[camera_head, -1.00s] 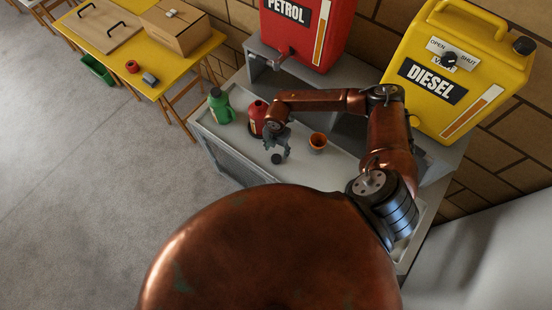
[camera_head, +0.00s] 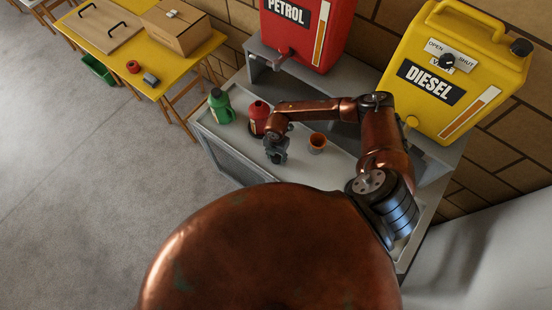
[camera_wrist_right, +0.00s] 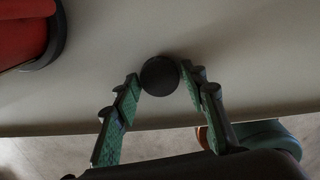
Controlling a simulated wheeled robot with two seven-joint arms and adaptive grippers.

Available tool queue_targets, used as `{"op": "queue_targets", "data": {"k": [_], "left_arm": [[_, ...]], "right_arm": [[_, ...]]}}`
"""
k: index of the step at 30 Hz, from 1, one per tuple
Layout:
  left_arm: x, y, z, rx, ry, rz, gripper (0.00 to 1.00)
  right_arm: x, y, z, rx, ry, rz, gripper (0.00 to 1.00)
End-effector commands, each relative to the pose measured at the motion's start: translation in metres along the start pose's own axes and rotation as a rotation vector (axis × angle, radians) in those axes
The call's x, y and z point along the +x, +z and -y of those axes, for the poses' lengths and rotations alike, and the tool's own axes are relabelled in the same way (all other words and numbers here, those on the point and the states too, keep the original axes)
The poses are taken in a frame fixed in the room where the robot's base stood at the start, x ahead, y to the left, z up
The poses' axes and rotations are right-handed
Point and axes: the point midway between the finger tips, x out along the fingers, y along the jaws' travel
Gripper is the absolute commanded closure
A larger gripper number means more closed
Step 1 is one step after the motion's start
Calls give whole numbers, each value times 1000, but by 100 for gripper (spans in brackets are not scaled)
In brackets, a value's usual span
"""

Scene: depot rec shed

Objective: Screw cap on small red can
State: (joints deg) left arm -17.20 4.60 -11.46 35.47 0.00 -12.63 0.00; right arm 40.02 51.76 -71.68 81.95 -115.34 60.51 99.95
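The small red can (camera_head: 257,112) stands upright on the grey bench, partly hidden behind my right forearm. Part of its red side and dark lower rim shows at the upper left of the right wrist view (camera_wrist_right: 22,30). The round black cap (camera_wrist_right: 160,76) is between the fingertips of my right gripper (camera_wrist_right: 161,77), over the bench top. The fingers are spread on both sides of the cap with very little gap; I cannot tell whether they touch it. In the head view my right gripper (camera_head: 277,156) is low over the bench, in front of the can. My left gripper is out of view.
A green can (camera_head: 220,107) stands left of the red can. An orange-brown cup (camera_head: 317,142) stands to the right of my gripper. Large red petrol (camera_head: 300,40) and yellow diesel (camera_head: 455,75) containers stand behind. The bench's front edge is close to my gripper.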

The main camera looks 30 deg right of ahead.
Motion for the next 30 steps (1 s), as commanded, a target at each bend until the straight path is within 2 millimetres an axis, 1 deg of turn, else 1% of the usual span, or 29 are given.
{"op": "queue_targets", "data": {"k": [1,6,14,19,23,30], "left_arm": [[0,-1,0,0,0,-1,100],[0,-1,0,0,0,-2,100],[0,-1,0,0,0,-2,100],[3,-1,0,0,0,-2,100],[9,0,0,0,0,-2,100],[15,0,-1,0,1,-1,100]], "right_arm": [[0,0,0,0,0,0,65],[0,0,0,0,0,0,76],[-1,0,0,0,0,0,76],[-10,1,0,0,1,0,76],[-30,1,0,0,2,1,76],[-84,-45,-14,-7,5,-1,76]]}}
